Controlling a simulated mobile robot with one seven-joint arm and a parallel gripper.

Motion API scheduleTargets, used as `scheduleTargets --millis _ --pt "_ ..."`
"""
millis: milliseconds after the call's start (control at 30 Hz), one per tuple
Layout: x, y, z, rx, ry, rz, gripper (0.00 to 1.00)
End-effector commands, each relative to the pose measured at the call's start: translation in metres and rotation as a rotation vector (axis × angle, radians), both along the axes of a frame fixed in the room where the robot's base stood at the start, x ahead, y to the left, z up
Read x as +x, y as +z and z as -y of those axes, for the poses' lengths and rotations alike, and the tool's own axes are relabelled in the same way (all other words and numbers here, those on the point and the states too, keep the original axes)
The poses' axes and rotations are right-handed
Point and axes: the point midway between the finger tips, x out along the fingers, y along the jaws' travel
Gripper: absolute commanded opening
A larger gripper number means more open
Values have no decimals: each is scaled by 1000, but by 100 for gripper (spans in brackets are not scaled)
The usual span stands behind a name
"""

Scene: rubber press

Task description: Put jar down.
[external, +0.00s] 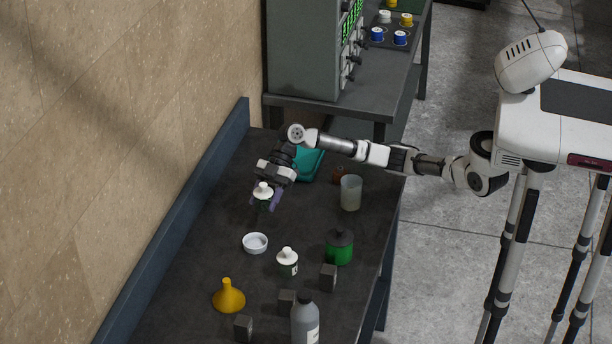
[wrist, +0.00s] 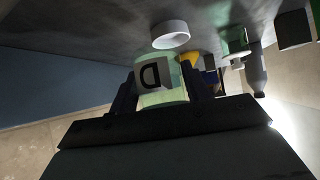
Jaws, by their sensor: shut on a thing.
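In the wrist view the jar (wrist: 162,82) is pale green with a label bearing a dark letter like a D. My gripper (wrist: 165,92) is shut on its sides there. Whether the jar's base touches the table cannot be told. A similar white-topped jar (external: 288,263) stands on the table nearer the front.
A white round dish (external: 255,243) and a yellow funnel (external: 229,297) lie in front of the held jar. A clear beaker (external: 351,193), a green jar with dark lid (external: 339,247), a grey bottle (external: 305,322) and dark blocks (external: 328,277) stand right and front. A teal tray (external: 309,163) is behind.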

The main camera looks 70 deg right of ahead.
Motion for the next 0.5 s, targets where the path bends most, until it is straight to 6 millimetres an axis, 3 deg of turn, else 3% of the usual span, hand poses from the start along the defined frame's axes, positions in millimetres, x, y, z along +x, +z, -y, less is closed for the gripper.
scheduleTargets --millis 500 --pt "0 -57 0 1 -1 -1 7"
